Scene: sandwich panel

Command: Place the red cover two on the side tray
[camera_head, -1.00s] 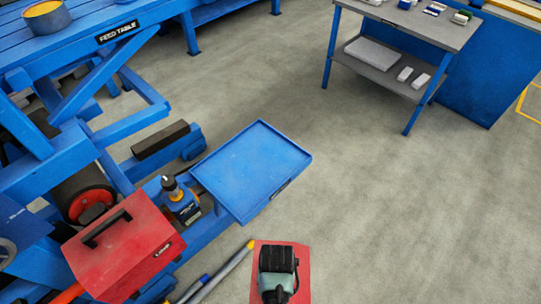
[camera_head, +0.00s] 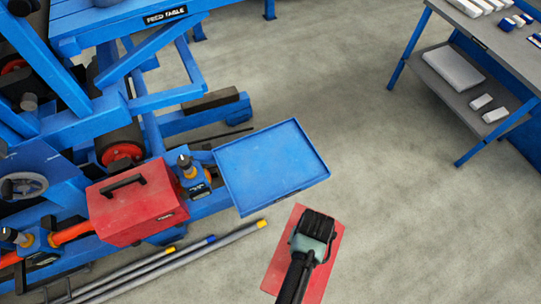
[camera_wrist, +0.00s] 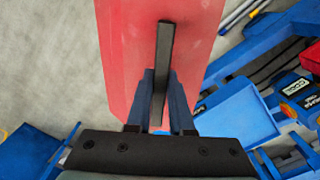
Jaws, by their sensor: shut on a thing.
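A flat red cover (camera_head: 331,243) is held by my gripper (camera_head: 312,230) in the head view, low and right of the side tray. In the wrist view the red cover (camera_wrist: 115,45) fills the upper middle, and my gripper (camera_wrist: 160,105) is shut on its dark bar handle (camera_wrist: 164,50). The blue side tray (camera_head: 270,165) is empty, with a raised rim, just up and left of the held cover. It also shows in part in the wrist view (camera_wrist: 240,118). The cover looks apart from the tray; its height above the floor is hard to tell.
Another red cover (camera_head: 130,210) with a black handle sits on the blue machine at left. A blue and black device (camera_head: 192,176) stands between it and the tray. Grey pipes (camera_head: 170,262) lie below. A grey bench (camera_head: 470,100) stands at right; open floor lies between.

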